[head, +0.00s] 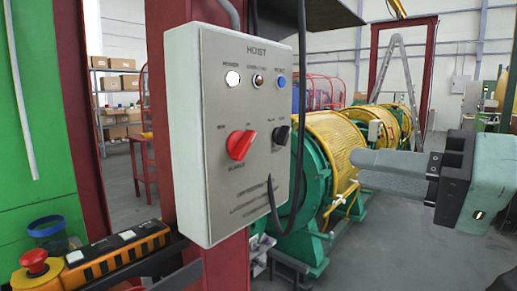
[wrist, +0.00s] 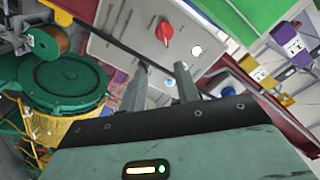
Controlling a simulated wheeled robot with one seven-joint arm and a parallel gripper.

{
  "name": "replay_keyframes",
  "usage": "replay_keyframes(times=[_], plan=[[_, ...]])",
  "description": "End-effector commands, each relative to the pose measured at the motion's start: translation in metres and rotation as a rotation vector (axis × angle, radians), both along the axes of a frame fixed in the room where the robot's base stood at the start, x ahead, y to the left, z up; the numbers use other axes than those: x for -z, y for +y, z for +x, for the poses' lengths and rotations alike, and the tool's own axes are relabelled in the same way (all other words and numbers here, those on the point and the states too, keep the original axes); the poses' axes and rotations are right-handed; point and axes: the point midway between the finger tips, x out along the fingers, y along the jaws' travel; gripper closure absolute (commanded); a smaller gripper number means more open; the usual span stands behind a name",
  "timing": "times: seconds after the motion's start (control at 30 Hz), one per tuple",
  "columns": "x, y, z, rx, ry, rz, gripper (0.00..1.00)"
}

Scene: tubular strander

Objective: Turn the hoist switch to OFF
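The grey hoist box (head: 225,190) hangs on a red post, with "HOIST" printed at its top. Its red rotary switch (head: 241,144) sits left of centre, its handle tilted toward the upper right; small labels above it are hard to read. The red switch also shows in the wrist view (wrist: 165,32). A smaller black knob (head: 283,134) is to its right. My gripper (head: 356,159) is right of the box, fingers pointing left, apart from it. In the wrist view my gripper (wrist: 160,72) has its two fingers spread with nothing between them.
A black cable (head: 271,190) hangs by the box's right edge. White (head: 232,78), dark and blue (head: 281,82) indicators sit above the switch. A pendant with a red emergency button (head: 35,262) lies lower left. Green and yellow machinery (head: 330,140) stands behind.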

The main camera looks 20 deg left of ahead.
Motion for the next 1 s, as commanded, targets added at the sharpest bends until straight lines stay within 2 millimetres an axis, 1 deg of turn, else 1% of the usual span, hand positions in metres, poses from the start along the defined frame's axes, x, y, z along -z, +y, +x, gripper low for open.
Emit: replay_keyframes(times=[0.07,0.17,0.27,0.8,1.0], plan=[[-0.003,0.003,-0.003,-0.021,0.005,0.016,0.68],[-0.004,0.011,-0.001,-0.03,0.008,0.02,0.68],[-0.003,0.026,0.005,-0.03,0.01,0.021,0.68],[-0.003,0.128,0.047,-0.028,0.011,0.021,0.68],[-0.004,0.153,0.058,-0.026,0.009,0.02,0.68]])
